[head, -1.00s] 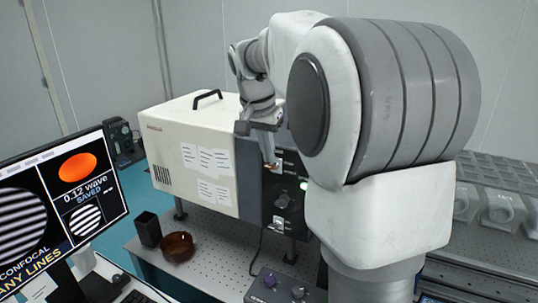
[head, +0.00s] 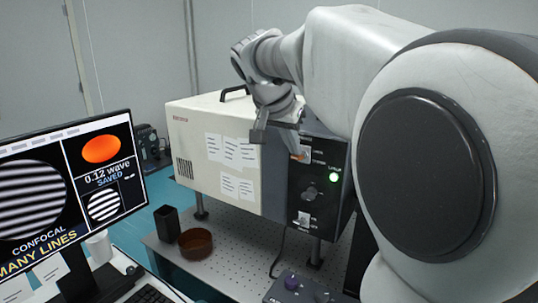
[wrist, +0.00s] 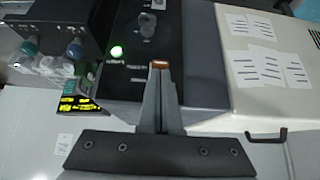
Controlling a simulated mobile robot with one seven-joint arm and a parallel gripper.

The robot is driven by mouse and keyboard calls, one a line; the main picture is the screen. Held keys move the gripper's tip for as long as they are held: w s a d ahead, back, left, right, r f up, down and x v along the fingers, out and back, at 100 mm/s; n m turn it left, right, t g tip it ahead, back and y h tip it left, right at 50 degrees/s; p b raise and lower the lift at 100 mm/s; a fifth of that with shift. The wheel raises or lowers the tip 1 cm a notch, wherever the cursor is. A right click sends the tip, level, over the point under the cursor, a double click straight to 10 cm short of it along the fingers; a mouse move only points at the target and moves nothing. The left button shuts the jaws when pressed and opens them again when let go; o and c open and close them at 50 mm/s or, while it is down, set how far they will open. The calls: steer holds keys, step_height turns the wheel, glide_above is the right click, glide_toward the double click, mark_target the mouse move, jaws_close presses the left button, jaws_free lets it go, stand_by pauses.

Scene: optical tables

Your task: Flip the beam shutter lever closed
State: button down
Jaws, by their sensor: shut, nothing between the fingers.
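The shutter lever (head: 300,157) shows as a small orange-red tip on the dark control panel of the cream instrument box, in the head view. In the wrist view the orange-red tip (wrist: 160,64) sits right at the ends of my fingers. My gripper (head: 295,146) reaches down to the panel's upper left. In the wrist view my gripper (wrist: 160,78) has its fingers together with nothing between them. The fingers hide most of the lever, so I cannot tell its position, or whether they touch it.
A monitor (head: 70,195) stands at the left.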

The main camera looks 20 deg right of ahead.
steer(key=f+h+b, duration=0.1)
steer(key=b, duration=0.2)
steer(key=t+h+b, duration=0.1)
steer(key=b, duration=0.1)
steer(key=a+f+t+h+b, duration=0.1)
steer(key=b, duration=0.2)
steer(key=shift+s+f+b, duration=0.3)
steer(key=shift+s+b, duration=0.05)
steer(key=shift+d+r+p, duration=0.1)
steer(key=shift+r+p, duration=0.35)
steer(key=shift+p, duration=0.05)
steer(key=shift+w+d+r+p, duration=0.3)
steer(key=shift+w+d, duration=0.2)
steer(key=shift+d, duration=0.05)
steer(key=shift+r, duration=0.15)
